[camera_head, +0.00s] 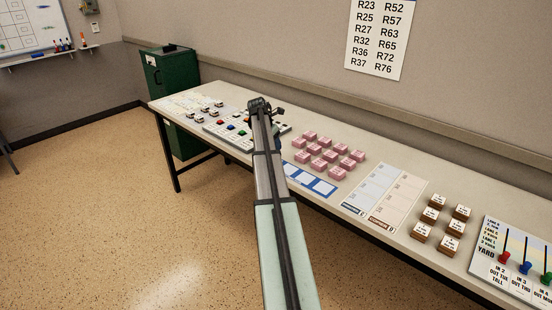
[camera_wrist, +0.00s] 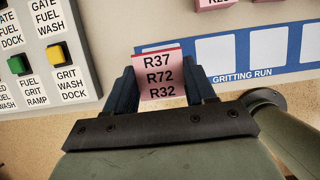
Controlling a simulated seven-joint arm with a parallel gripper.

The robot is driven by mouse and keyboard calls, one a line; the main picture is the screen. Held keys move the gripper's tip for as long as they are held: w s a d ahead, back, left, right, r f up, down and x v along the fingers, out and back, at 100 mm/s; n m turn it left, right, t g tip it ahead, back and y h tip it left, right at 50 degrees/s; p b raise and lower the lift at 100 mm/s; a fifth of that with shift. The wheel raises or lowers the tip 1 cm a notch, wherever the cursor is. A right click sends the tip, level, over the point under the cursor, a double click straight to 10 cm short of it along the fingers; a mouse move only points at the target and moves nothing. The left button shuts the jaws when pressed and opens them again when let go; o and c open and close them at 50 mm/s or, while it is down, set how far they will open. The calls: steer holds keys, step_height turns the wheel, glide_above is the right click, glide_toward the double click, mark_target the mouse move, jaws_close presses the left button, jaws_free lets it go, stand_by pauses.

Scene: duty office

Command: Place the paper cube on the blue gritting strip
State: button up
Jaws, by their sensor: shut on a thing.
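My gripper (camera_wrist: 161,82) is shut on a paper cube (camera_wrist: 159,76), with one dark finger on each side of it. The cube is pink with a pale label reading R37, R72, R32. The blue gritting strip (camera_wrist: 290,70), marked GRITTING RUN, lies to the right of the cube in the wrist view, with white boxes on it. The boxes in view are empty. In the head view the strip (camera_head: 322,191) lies just right of my arm, partly hidden by it. My gripper (camera_head: 260,103) is seen from behind there, and the held cube is hidden.
Several pink cubes (camera_head: 330,155) stand on the desk behind the strip. A button panel (camera_wrist: 45,60) is left of the cube. Two printed sheets (camera_head: 385,195), several brown-sided blocks (camera_head: 431,215) and a yard lever board (camera_head: 515,265) are farther right.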

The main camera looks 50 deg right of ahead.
steer(key=shift+f, duration=3.05)
steer(key=shift+f, duration=0.1)
steer(key=o, duration=1.1)
steer(key=shift+o, duration=0.2)
steer(key=v, duration=1.2)
steer(key=shift+a, duration=0.1)
